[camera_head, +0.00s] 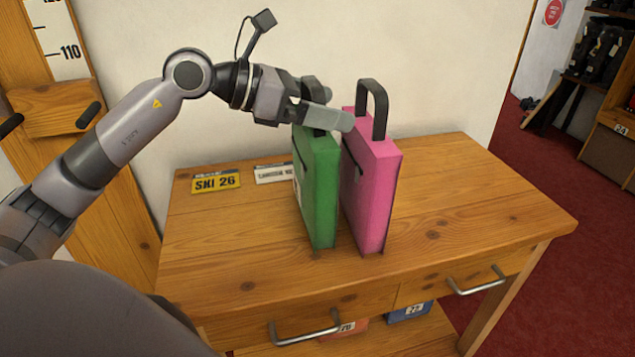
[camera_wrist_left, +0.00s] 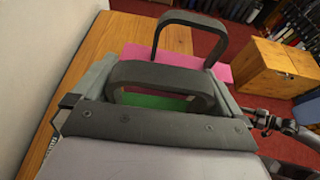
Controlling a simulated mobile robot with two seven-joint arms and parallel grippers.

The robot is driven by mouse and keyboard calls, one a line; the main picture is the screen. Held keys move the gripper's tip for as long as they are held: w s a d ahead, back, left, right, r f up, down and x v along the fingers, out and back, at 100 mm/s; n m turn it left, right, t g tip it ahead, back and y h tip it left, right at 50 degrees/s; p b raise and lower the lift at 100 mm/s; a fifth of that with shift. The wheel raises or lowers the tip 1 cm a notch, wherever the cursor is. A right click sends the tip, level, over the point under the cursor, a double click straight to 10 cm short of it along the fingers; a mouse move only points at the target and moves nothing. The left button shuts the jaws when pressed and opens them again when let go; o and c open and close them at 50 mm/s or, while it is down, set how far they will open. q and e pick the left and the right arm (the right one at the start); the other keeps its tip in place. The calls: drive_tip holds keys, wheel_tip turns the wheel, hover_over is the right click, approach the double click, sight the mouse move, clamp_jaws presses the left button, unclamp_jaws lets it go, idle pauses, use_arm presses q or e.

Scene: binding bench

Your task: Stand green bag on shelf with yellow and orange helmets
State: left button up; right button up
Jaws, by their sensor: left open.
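The green bag (camera_head: 321,190) stands upright on the wooden table (camera_head: 460,200), just left of the pink bag (camera_head: 374,190). My left gripper (camera_head: 322,104) is open at the top of the green bag, and its fingers hide most of that bag's handle in the head view. In the left wrist view the dark handle (camera_wrist_left: 160,70) of the green bag (camera_wrist_left: 160,102) rises between my spread fingers, not gripped. The pink bag (camera_wrist_left: 175,60) with its own dark handle is just beyond. No shelf with yellow and orange helmets shows.
A yellow "SKI 26" card (camera_head: 216,182) and a white card (camera_head: 272,174) lie at the table's back left. The wall is close behind. The table's right side is clear. A wooden cabinet (camera_head: 612,150) stands far right. Below the table are a red item (camera_head: 345,328) and a blue item (camera_head: 410,312).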

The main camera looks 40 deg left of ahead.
use_arm(q)
drive_tip(key=c, duration=1.5)
drive_tip(key=shift+c, duration=0.7)
drive_tip(key=shift+r, duration=0.1)
wheel_tip(320, 180, up, 20)
drive_tip(key=p, duration=0.4)
